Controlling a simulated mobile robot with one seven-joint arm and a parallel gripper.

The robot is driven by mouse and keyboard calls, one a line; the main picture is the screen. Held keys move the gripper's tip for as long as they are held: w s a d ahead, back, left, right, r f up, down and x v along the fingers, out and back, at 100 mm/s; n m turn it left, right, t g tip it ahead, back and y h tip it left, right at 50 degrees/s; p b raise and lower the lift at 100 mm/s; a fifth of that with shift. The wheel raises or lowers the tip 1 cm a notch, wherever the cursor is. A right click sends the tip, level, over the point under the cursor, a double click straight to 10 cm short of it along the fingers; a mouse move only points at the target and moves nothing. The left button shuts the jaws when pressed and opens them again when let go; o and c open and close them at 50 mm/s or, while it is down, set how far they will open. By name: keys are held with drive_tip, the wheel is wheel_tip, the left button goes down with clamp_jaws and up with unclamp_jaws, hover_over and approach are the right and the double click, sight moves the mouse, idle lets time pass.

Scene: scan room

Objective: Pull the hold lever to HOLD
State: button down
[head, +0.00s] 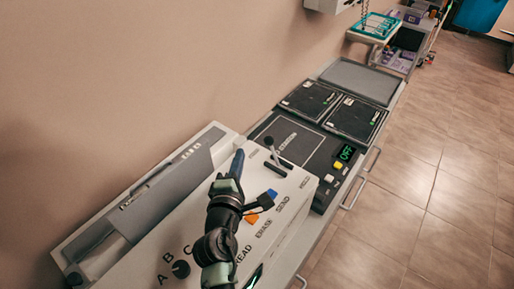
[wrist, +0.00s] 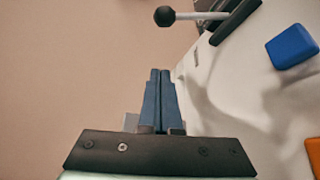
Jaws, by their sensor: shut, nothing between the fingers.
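The hold lever (head: 276,157) stands on the white console near the HOLD label (head: 305,182), a grey stem with a black ball knob. In the wrist view its black knob (wrist: 165,16) and stem show at the top, with a dark slot or base (wrist: 237,18) to the right. My gripper (head: 238,157) is shut and empty, its blue fingers to the left of the lever in the head view. In the wrist view the fingertips (wrist: 160,74) point toward the knob, with a gap between them.
The white console (head: 285,215) also carries a blue button (head: 271,193) by SEND, an orange button (head: 252,219) by ERASE and a black dial (head: 181,269). A grey scanner (head: 165,195) lies along the wall. A dark panel (head: 300,140) with an OFF display sits beyond.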

sight(273, 152)
drive_tip(key=shift+w+d+f, duration=0.1)
drive_tip(key=shift+w+d, duration=0.05)
drive_tip(key=shift+w, duration=0.75)
drive_tip(key=shift+w+d+r+p, duration=0.15)
drive_tip(key=shift+d+r+p, duration=0.05)
drive_tip(key=shift+d+p, duration=0.35)
drive_tip(key=shift+w+d+r+p, duration=0.15)
drive_tip(key=shift+d+p, duration=0.25)
drive_tip(key=shift+d, duration=0.25)
drive_tip(key=shift+w+d+p, duration=0.1)
drive_tip(key=shift+d+p, duration=0.3)
drive_tip(key=shift+d, duration=0.35)
drive_tip(key=shift+d+b, duration=0.1)
drive_tip(key=shift+b, duration=0.35)
